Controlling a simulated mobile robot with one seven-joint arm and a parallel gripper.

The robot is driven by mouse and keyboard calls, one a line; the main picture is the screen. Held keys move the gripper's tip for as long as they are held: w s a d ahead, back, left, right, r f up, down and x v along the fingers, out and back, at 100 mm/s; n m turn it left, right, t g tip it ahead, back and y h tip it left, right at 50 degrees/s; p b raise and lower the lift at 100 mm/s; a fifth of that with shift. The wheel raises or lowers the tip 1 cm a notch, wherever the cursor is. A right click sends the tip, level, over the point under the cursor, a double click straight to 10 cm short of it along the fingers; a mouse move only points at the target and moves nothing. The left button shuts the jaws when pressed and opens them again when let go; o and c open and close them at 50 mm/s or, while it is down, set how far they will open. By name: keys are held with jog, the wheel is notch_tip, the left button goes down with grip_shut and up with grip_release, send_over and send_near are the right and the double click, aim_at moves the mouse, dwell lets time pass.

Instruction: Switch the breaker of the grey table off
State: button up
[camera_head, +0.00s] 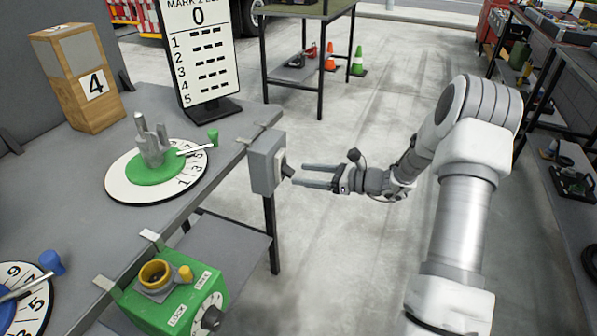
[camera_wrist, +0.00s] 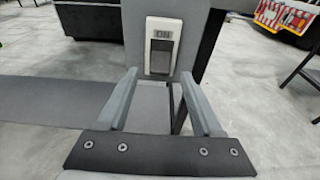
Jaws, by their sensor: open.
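The breaker (camera_head: 264,163) is a grey box clamped to the edge of the grey table (camera_head: 228,128). A dark switch sticks out of its right side in the head view. In the wrist view the breaker's white-framed switch (camera_wrist: 161,58) faces me, with a label reading "ON" above the dark rocker. My gripper (camera_head: 305,176) is in front of the switch, pointing at it. In the wrist view its two fingers (camera_wrist: 161,92) are apart, with nothing between them, and the switch appears just beyond and between the tips. Whether a fingertip touches the switch I cannot tell.
A green box (camera_head: 190,300) with a lock dial hangs on the table edge nearer me. A white numbered dial (camera_head: 125,190) with a green centre, a wooden block (camera_head: 85,105) and a scoreboard (camera_head: 205,50) stand on the table.

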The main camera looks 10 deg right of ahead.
jog(key=p+v, duration=0.3)
jog(key=v, duration=1.1)
jog(key=shift+s+d, duration=0.2)
jog(key=s+a+r+n+g+h, duration=0.2)
jog(key=s+a+r+n+g, duration=0.2)
jog(key=s+a+r+n, duration=0.25)
jog(key=s+a+r+n+g+h, duration=0.35)
jog(key=a+r+n, duration=0.3)
jog(key=a, duration=0.25)
jog(key=s+r+n+t+h, duration=0.2)
jog(key=s+r+n+h, duration=0.15)
jog(key=s+n, duration=0.3)
jog(key=s+r+n+t+h, duration=0.2)
jog(key=s+r+n+h, duration=0.15)
jog(key=s+n, duration=0.35)
notch_tip(320, 180, up, 18)
jog(key=s+m+p, duration=0.1)
jog(key=p, duration=1.7)
jog(key=shift+d+p, duration=0.15)
jog(key=shift+p, duration=0.2)
jog(key=shift+s, duration=0.1)
jog(key=shift+c, duration=1.4)
